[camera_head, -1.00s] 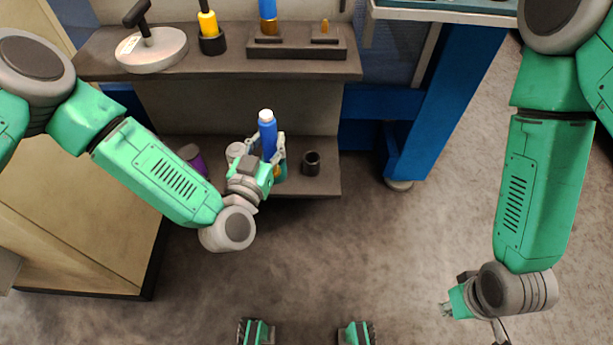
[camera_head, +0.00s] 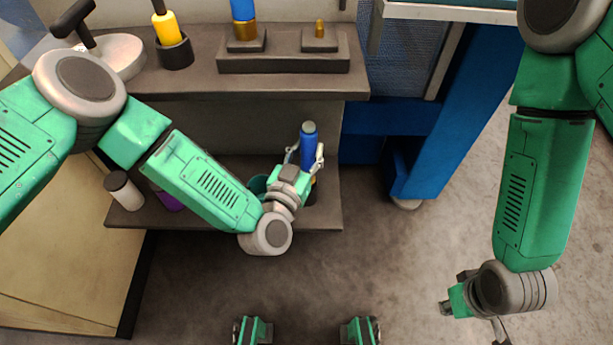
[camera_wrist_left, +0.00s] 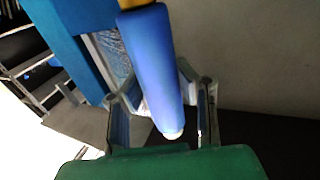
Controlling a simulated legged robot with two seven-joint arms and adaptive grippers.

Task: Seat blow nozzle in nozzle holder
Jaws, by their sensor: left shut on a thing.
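My left gripper (camera_head: 305,165) is shut on a blue cylinder with a pale end cap, likely the blow nozzle (camera_head: 308,140). It is nearly upright, cap end up. In the left wrist view the nozzle (camera_wrist_left: 155,65) runs between the fingers, with a yellow part at its far end. The gripper is at the right part of the lower shelf. A dark round cup, likely the nozzle holder, is mostly hidden behind the gripper there; I cannot tell whether the nozzle touches it. My right gripper (camera_head: 446,308) hangs low at the right, empty; its finger opening is unclear.
The upper shelf (camera_head: 200,84) overhangs the lower shelf (camera_head: 240,222). It bears a dark block (camera_head: 285,65) and a yellow-handled tool (camera_head: 166,28) in a dark cup (camera_head: 176,54). A white-bodied jar (camera_head: 124,192) stands at the lower left. Blue frame posts (camera_head: 435,130) stand to the right.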

